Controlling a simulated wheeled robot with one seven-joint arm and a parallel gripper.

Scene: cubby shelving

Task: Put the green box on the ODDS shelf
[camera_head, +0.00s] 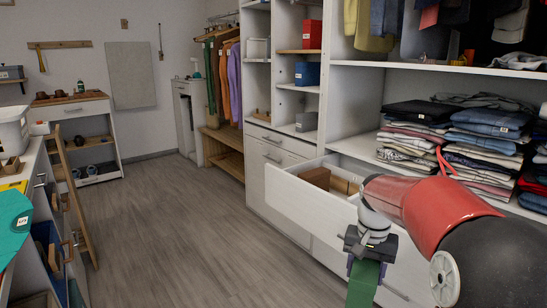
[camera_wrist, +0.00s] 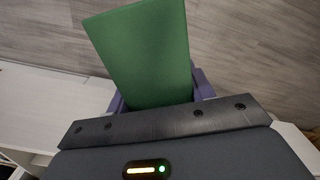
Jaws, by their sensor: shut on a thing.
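The green box (camera_head: 363,286) hangs below my gripper (camera_head: 367,266) at the bottom of the head view, in front of the open drawer. In the wrist view the green box (camera_wrist: 143,52) sticks out from between the two purple fingers of my gripper (camera_wrist: 160,95), which are shut on it. Wood floor shows beyond it. The narrow cubby column (camera_head: 297,88) stands at the back middle. I cannot read an ODDS label on any shelf.
The cubbies hold a red box (camera_head: 312,34), a blue box (camera_head: 307,74) and a grey box (camera_head: 306,121). An open white drawer (camera_head: 310,202) juts out below them. Folded clothes (camera_head: 485,140) fill the right shelf. The floor (camera_head: 165,220) at left centre is clear.

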